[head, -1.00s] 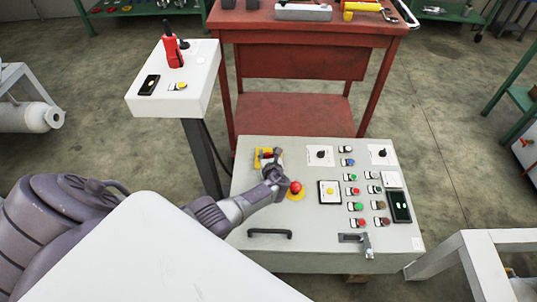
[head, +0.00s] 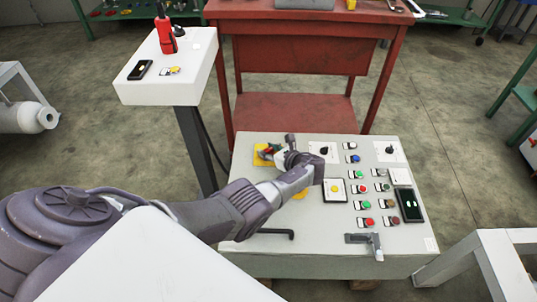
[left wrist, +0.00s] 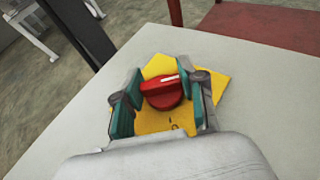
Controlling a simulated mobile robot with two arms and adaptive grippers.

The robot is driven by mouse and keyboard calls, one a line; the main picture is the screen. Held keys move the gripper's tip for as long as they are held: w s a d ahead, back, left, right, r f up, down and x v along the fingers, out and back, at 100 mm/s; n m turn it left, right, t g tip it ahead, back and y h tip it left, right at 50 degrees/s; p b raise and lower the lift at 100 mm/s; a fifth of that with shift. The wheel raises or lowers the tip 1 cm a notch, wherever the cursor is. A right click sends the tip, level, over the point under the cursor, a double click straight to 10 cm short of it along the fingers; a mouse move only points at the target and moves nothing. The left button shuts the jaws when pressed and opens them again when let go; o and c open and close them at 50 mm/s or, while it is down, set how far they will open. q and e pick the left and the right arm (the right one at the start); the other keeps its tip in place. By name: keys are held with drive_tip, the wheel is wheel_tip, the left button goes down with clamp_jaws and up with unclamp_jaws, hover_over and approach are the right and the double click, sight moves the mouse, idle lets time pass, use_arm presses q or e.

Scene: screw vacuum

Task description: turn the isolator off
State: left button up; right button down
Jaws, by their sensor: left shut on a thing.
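The isolator is a red rotary knob (left wrist: 163,93) with a white mark on a yellow plate (left wrist: 216,80), on top of the grey control panel (head: 255,217). In the left wrist view the knob sits between the teal-padded fingers of my left gripper (left wrist: 163,98), which is shut on it. The white mark lies at the knob's upper right there. In the head view the yellow plate (head: 260,159) shows at the panel's far left corner, and my left gripper (head: 271,152) partly covers it. My right gripper is not in view.
To the right of the isolator are black rotary switches (head: 324,150), coloured push buttons (head: 364,205) and a dark display (head: 409,205). My left arm covers most of a yellow-ringed spot. A white pedestal (head: 165,92) and a red workbench (head: 300,65) stand behind.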

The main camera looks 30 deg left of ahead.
use_arm(q)
drive_tip(key=shift+w+a+r+n+g+b, duration=0.1)
drive_tip(key=shift+r+n+g+b, duration=0.05)
drive_tip(key=shift+n+g+b, duration=0.15)
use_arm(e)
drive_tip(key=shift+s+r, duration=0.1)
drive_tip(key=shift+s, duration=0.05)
use_arm(q)
drive_tip(key=o, duration=1.2)
drive_tip(key=shift+c, duration=0.2)
drive_tip(key=shift+s+d, duration=0.2)
drive_tip(key=shift+d, duration=0.45)
drive_tip(key=v, duration=0.6)
drive_tip(key=shift+r, duration=0.15)
